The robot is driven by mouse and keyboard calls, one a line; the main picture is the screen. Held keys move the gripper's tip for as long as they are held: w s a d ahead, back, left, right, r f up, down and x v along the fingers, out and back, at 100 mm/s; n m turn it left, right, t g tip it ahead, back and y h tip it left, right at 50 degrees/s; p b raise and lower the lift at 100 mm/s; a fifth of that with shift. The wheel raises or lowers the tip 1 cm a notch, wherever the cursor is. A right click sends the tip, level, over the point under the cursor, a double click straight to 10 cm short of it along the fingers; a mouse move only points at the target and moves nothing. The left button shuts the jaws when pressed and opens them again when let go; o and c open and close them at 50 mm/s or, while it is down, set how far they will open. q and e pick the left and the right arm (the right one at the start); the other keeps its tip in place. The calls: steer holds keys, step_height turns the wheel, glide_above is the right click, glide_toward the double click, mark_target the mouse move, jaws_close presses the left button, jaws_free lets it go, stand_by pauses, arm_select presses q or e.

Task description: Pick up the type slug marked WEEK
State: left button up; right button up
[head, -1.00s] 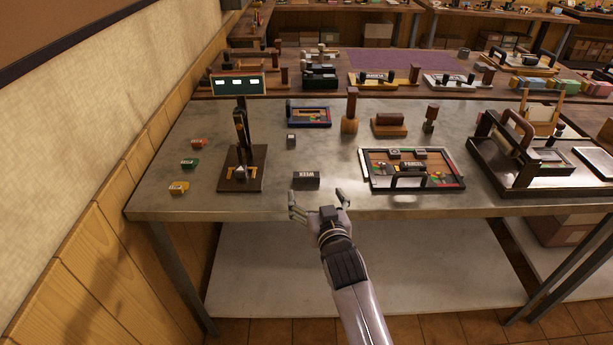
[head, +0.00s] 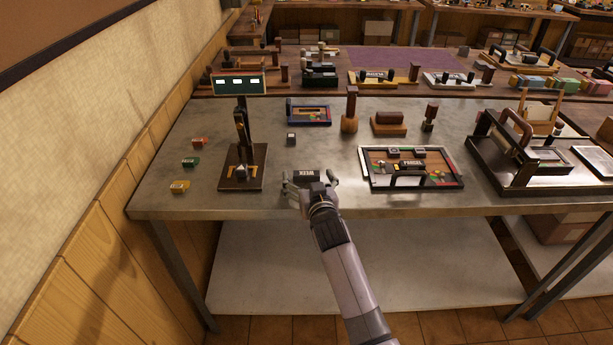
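The dark type slug (head: 306,174) lies on the grey metal table near its front edge. Its pale lettering seems to read WEEK, though it is small and blurred here. My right gripper (head: 309,180) is open, with one finger at the slug's left end and the other at its right end. The palm is on the near side of the slug and hides its lower part. I cannot tell whether the fingers touch it. My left gripper is not in view.
A cam press (head: 242,165) stands to the left, with small coloured blocks (head: 190,162) beyond it. A framed tray (head: 455,181) with dark slugs lies to the right. A small dark block (head: 291,139) and wooden-handled tools (head: 389,125) stand farther back. The table between press and tray is mostly clear.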

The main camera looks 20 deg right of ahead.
steer(key=c, duration=1.6)
